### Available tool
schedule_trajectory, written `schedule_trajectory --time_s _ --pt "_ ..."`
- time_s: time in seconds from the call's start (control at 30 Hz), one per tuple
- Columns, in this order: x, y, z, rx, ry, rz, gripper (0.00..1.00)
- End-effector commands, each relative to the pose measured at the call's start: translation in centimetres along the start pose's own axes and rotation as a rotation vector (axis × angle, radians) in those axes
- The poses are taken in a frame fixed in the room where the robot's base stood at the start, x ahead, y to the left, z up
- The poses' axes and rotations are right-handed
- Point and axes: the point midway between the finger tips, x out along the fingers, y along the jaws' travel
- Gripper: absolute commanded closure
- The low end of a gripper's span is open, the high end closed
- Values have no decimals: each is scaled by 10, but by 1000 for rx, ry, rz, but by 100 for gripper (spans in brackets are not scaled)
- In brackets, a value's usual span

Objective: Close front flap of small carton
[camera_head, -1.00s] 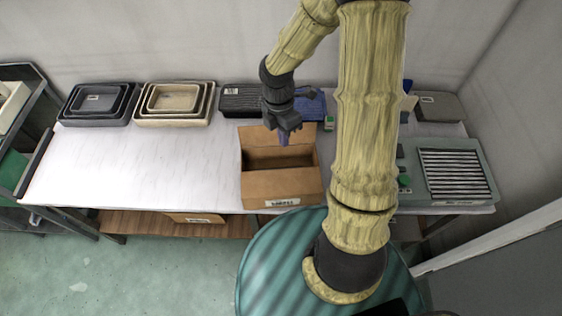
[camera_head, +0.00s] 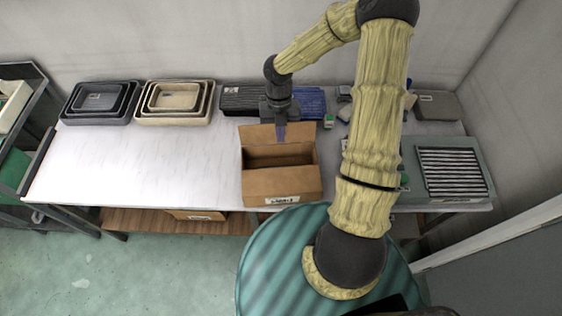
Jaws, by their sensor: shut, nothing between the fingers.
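The small carton (camera_head: 282,186) is a brown cardboard box near the front edge of the white table, with a white label low on its front. Its top is open and I see into its dark inside. A flap (camera_head: 257,135) stands up along its back edge. I cannot clearly tell how the front flap lies. My gripper (camera_head: 281,136) is shut and empty, pointing down above the back part of the carton, in front of the raised back flap.
Nested grey trays (camera_head: 101,100) and nested beige trays (camera_head: 176,101) stand at the back left. A dark ribbed tray (camera_head: 241,99) and a blue tray (camera_head: 310,101) are behind the carton. A grey-green slatted panel (camera_head: 452,174) lies at right. The table left of the carton is clear.

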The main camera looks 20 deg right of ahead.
Motion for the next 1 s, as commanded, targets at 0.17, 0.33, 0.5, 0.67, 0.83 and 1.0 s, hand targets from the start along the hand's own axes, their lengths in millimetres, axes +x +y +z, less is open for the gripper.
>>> schedule_trajectory --time_s 0.17,0.33,0.5,0.67,0.83,1.0 --pt "21 0 -2 -2 7 -1 100" --pt "50 0 -2 -3 6 -1 100" --pt "80 0 -2 -2 5 -2 100" --pt "102 1 1 0 3 0 100" --pt "121 0 7 0 2 0 100" --pt "131 0 10 1 1 -1 100"
